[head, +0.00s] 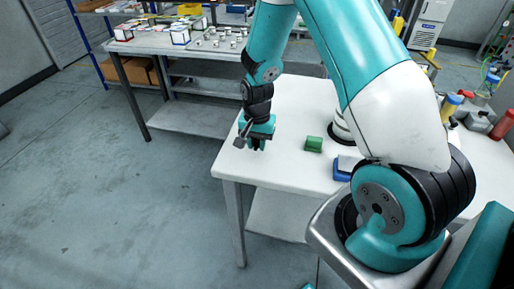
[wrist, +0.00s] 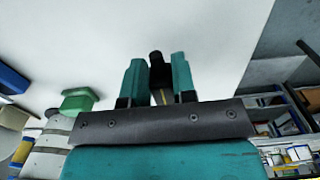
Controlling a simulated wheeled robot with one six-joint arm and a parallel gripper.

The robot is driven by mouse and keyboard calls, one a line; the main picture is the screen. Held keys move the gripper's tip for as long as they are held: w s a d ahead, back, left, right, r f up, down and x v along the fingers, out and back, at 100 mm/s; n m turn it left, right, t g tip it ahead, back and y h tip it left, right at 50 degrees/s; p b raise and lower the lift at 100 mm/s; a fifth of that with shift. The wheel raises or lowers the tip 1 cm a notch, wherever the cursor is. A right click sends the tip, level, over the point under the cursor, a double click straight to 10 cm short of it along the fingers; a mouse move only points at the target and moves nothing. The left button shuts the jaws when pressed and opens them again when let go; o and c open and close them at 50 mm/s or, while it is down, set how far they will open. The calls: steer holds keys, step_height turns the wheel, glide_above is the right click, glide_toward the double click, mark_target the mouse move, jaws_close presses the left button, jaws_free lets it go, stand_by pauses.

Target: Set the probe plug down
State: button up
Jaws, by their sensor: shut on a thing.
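My gripper (head: 257,146) is over the left front part of the white table (head: 290,110), pointing down. In the wrist view its two teal fingers (wrist: 158,82) are shut on a slim dark piece with a black rounded end, which I take to be the probe plug (wrist: 156,60). A pale yellowish strip shows on it lower down between the fingers. In the head view the plug is mostly hidden by the gripper. I cannot tell whether it touches the table top.
A green block (head: 313,145) stands on the table right of my gripper, with a blue item (head: 342,174) nearer and further right. The table's left and front edges are close to my gripper. A second bench (head: 150,44) with small parts stands behind left.

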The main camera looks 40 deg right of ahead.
mark_target(257, 143)
steer(key=shift+f, duration=1.55)
steer(key=shift+f, duration=0.2)
steer(key=o, duration=0.9)
steer(key=shift+r, duration=0.1)
steer(key=shift+r, duration=0.1)
